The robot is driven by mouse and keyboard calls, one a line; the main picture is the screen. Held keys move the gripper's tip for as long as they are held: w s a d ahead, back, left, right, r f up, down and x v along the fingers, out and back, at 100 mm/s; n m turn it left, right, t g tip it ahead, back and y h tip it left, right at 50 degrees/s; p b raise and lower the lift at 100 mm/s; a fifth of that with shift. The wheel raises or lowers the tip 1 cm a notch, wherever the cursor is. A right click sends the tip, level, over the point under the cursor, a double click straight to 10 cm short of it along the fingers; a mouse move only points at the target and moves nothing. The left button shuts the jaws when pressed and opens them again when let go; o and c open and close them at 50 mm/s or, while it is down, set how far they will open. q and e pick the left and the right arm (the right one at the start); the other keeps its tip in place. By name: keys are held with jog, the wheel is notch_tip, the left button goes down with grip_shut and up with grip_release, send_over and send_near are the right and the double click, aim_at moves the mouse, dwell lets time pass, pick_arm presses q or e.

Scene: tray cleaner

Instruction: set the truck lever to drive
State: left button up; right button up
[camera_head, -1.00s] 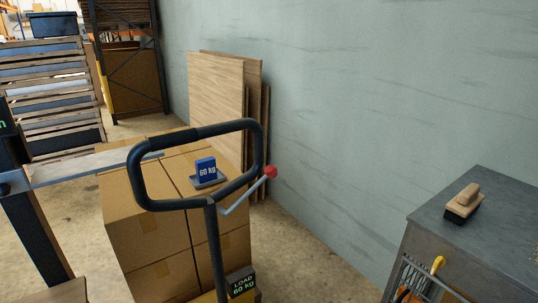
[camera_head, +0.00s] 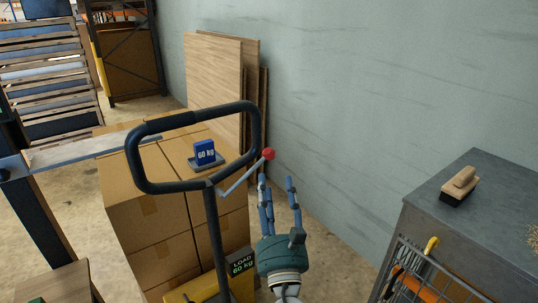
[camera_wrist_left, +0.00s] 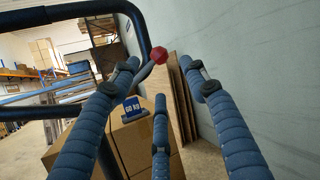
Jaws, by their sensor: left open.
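The truck's black handle loop (camera_head: 256,140) stands in the middle of the head view. The lever (camera_head: 232,184) is a grey rod that slants up and right from the handle's post to a red knob (camera_head: 268,154). My left gripper (camera_head: 277,180) is open and empty just below and right of the red knob, fingers pointing up. In the left wrist view the knob (camera_wrist_left: 158,55) shows ahead, between and beyond the spread fingers (camera_wrist_left: 163,85). I see no contact between fingers and knob. My right gripper is not in view.
Stacked cardboard boxes (camera_head: 160,215) stand behind the handle, with a blue 60 kg weight (camera_head: 204,152) on top. A load display (camera_head: 241,262) sits low by the post. Wooden boards (camera_head: 215,85) lean on the wall. A grey cabinet (camera_head: 430,210) with a brush (camera_head: 460,184) stands right.

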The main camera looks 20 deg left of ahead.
aim_at(269, 155)
pick_arm(q)
jog(key=p+x, duration=0.2)
jog(key=x, duration=0.8)
jog(key=shift+w+a+r, duration=0.15)
jog(key=shift+w+a, duration=0.05)
jog(key=shift+w, duration=0.05)
grip_shut()
